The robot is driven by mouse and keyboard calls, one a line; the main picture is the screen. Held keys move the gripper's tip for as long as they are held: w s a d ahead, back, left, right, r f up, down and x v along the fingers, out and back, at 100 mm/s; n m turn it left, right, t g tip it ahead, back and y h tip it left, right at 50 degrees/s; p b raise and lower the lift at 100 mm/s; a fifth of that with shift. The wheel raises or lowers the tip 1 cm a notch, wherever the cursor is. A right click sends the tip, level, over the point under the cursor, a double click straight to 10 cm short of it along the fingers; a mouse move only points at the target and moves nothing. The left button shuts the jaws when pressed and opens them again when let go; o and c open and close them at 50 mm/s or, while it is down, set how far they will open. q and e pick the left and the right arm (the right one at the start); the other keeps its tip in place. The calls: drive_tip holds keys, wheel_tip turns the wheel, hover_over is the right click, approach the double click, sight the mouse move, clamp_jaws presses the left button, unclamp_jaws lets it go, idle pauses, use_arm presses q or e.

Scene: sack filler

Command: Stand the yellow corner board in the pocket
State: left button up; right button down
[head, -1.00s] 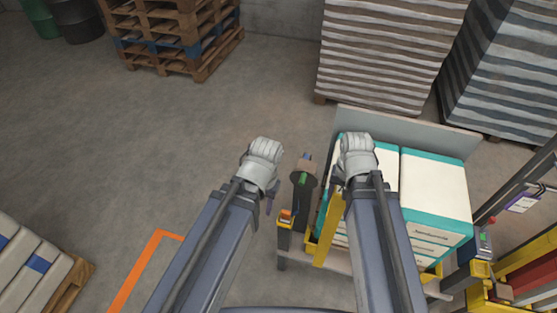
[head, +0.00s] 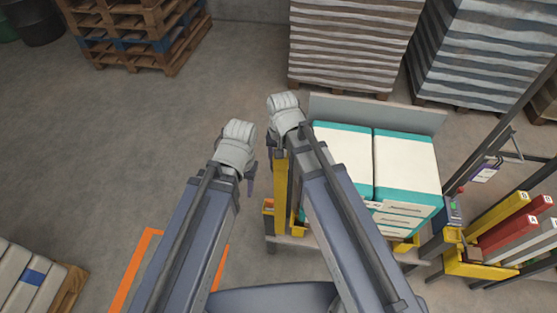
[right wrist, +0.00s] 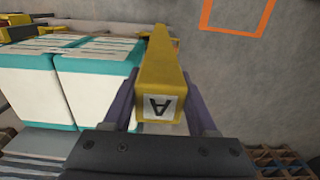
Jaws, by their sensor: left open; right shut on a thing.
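The yellow corner board (head: 281,190) is long and upright at the left side of the sack stack in the head view. My right gripper (head: 274,150) is shut on its upper part. In the right wrist view the corner board (right wrist: 162,75) is between the fingers, with a white "A" label on its end. A yellow bracket (head: 298,224), perhaps the pocket, shows low at the stack's left near corner; the right arm partly hides it. I cannot tell whether the board's foot is in or beside it. My left gripper (head: 250,180) is open and empty, left of the board.
Teal-and-white sacks (head: 405,165) stand on the pallet before a grey back panel (head: 375,112). A small yellow box with an orange top (head: 268,205) is left of the board. A rack (head: 480,266) at right holds labelled boards.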

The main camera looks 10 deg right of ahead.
drive_tip(key=w+d, duration=0.3)
drive_tip(key=d, duration=0.3)
drive_tip(key=shift+w+f, duration=0.15)
drive_tip(key=shift+a, duration=0.1)
idle(0.4)
drive_tip(key=shift+w+d+f+b, duration=0.15)
drive_tip(key=shift+w+d, duration=0.25)
drive_tip(key=shift+d, duration=0.35)
drive_tip(key=shift+w+d+f+b, duration=0.1)
drive_tip(key=shift+w+d+b, duration=0.2)
drive_tip(key=shift+d, duration=0.4)
drive_tip(key=shift+w+d+f+b, duration=0.15)
drive_tip(key=shift+w+d, duration=0.3)
drive_tip(key=shift+d, duration=0.3)
drive_tip(key=shift+f, duration=0.3)
drive_tip(key=shift+f+b, duration=1.45)
drive_tip(key=shift+b, duration=0.25)
drive_tip(key=shift+f, duration=0.15)
drive_tip(key=shift+f+b, duration=1.55)
drive_tip(key=shift+b, duration=0.1)
